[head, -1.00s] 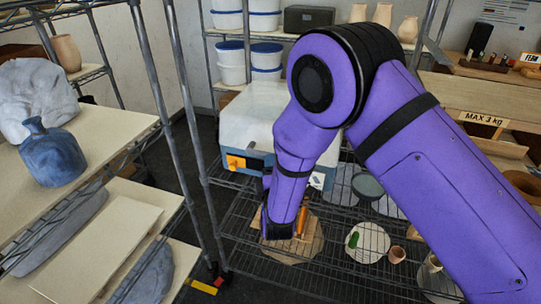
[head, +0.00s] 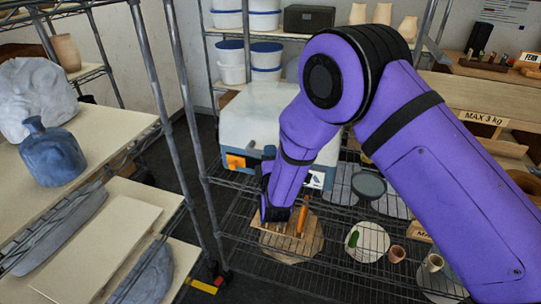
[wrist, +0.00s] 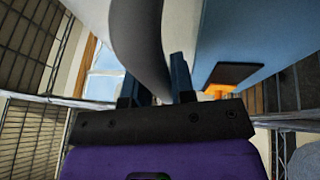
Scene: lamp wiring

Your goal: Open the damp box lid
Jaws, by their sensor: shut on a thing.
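The damp box has a white lid (head: 250,108) over a blue body (head: 262,163) with an orange patch on its front. It stands on a wire shelf behind my arm, which covers its right part. The lid looks down on the body in the head view. In the wrist view the blue body (wrist: 240,40) fills the right side. My gripper (wrist: 155,78) is shut on a dark grey curved bar (wrist: 138,30), apparently the lid's handle, beside the box front.
A wooden block with an orange tool (head: 302,215) sits on the wire shelf below. A green item on a white plate (head: 367,242) and small pots are to its right. Rack posts (head: 186,100) stand close left. A blue vase (head: 52,153) is on the left shelf.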

